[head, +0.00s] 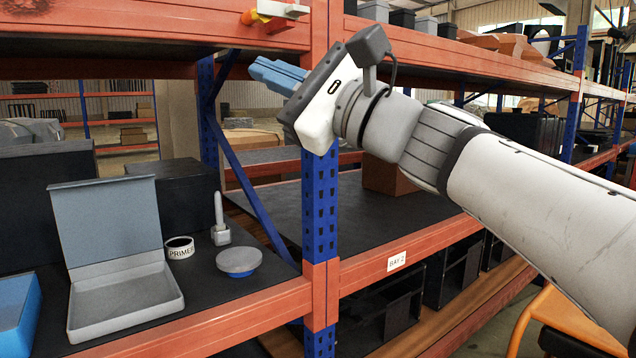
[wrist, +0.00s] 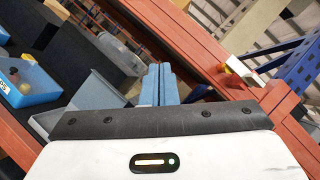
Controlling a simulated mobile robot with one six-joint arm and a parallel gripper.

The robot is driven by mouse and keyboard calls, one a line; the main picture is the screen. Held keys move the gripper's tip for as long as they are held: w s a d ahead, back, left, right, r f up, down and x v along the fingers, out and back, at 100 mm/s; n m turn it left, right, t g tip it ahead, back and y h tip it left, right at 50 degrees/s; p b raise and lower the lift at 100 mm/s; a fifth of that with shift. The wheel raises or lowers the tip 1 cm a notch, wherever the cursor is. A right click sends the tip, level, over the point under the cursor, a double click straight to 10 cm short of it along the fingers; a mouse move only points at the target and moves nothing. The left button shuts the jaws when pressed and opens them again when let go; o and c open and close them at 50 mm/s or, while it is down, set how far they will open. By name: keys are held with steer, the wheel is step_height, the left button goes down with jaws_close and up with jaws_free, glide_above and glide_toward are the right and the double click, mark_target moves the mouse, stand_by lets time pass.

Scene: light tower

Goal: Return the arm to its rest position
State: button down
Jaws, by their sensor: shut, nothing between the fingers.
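My gripper (head: 278,76) is at the end of my raised arm, in front of the blue upright (head: 320,205) of the shelving in the head view. Its blue fingers point up and left, just below the upper orange beam in the picture. In the wrist view the two fingers of my gripper (wrist: 160,84) lie side by side, shut, with nothing between them. The gripper is clear of the items on the shelf.
The dark lower shelf (head: 205,270) holds an open grey case (head: 125,295), a PRIMER roll (head: 180,248), a round grey-and-blue dish (head: 239,260), a grey handled tool (head: 220,222) and a blue bin (head: 18,315).

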steer(key=w+d+f+n+g+h+p, duration=0.1)
steer(key=d+f+n+g+h+p, duration=0.3)
steer(key=f, duration=0.8)
steer(key=f+n+h+b, duration=0.15)
steer(key=f+h, duration=0.35)
steer(key=f, duration=0.8)
steer(key=s+d+f+n+g+h+p, duration=0.1)
steer(key=s+d+f+n+h, duration=0.3)
steer(key=d+f, duration=0.4)
steer(key=s+d+f+n+g+h+p, duration=0.2)
steer(key=s+d+f+n+g+h, duration=0.1)
steer(key=d+f, duration=0.5)
step_height(320, 180, down, 2)
steer(key=s+n+h, duration=0.1)
steer(key=s+h, duration=0.1)
steer(key=h, duration=0.1)
steer(key=shift+s+f+p, duration=0.15)
steer(key=shift+f+p, duration=0.1)
steer(key=shift+p, duration=0.05)
steer(key=shift+d, duration=0.1)
